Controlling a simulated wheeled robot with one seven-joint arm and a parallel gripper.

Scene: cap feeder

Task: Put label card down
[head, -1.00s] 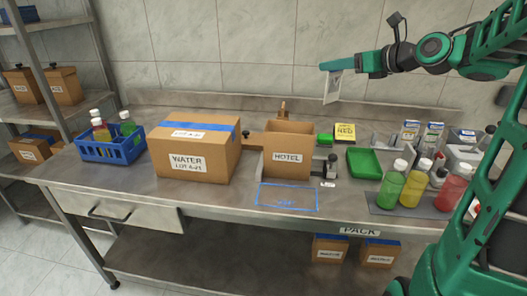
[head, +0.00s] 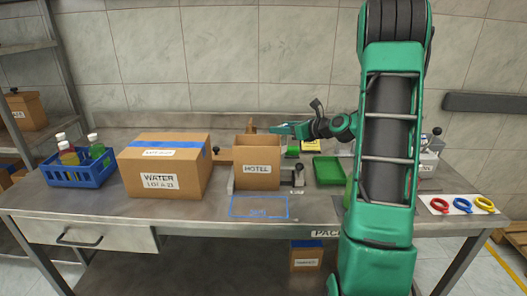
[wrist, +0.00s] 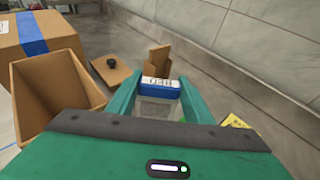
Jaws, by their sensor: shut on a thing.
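My gripper (head: 283,129) is at the back of the bench, just behind and above the open HOTEL box (head: 257,164). In the wrist view my gripper (wrist: 160,88) has its two green fingers on either side of a small white and blue piece with dark print, which looks like the label card (wrist: 160,82). A pale greyish patch shows below it between the fingers. The head view does not show the card, and I cannot tell whether it touches anything. The HOTEL box also shows in the wrist view (wrist: 32,98), open at the top, left of my gripper.
A taped WATER box (head: 160,165) and a blue bottle crate (head: 80,172) stand to the left. A green tray (head: 330,170) and yellow pad (head: 311,146) lie right. A blue outlined area (head: 258,206) in front of the HOTEL box is clear. My arm hides part of the right side.

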